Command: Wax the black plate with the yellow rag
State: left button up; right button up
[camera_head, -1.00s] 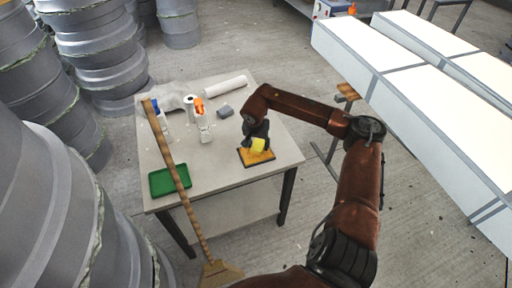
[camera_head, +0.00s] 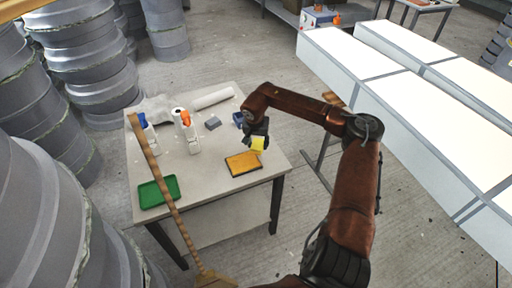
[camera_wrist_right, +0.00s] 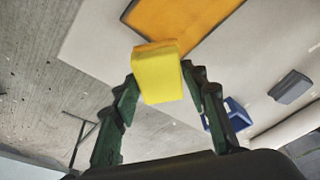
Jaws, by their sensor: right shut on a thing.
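The plate (camera_head: 243,165) lies flat on the table, near its right front edge. Its top face looks orange-yellow and its rim is dark; it also shows at the top of the wrist view (camera_wrist_right: 180,22). My right gripper (camera_head: 258,137) is shut on the yellow rag (camera_head: 258,144), which looks like a small block. In the wrist view the rag (camera_wrist_right: 158,74) sits between the two fingertips. The rag is held beside the plate's right back corner, seemingly above the table; its exact height is hard to tell. My left gripper is not in view.
The grey table (camera_head: 210,185) also holds a green tray (camera_head: 158,192), white bottles with an orange-topped one (camera_head: 188,130), a white roll (camera_head: 212,98), a grey block (camera_head: 212,123) and a blue object (camera_head: 238,118). A broom (camera_head: 165,185) leans across the left side.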

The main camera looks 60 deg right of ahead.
jog(key=shift+w+r+p, duration=0.1)
jog(key=shift+r+p, duration=0.8)
jog(key=shift+r, duration=1.05)
jog(key=shift+c, duration=0.2)
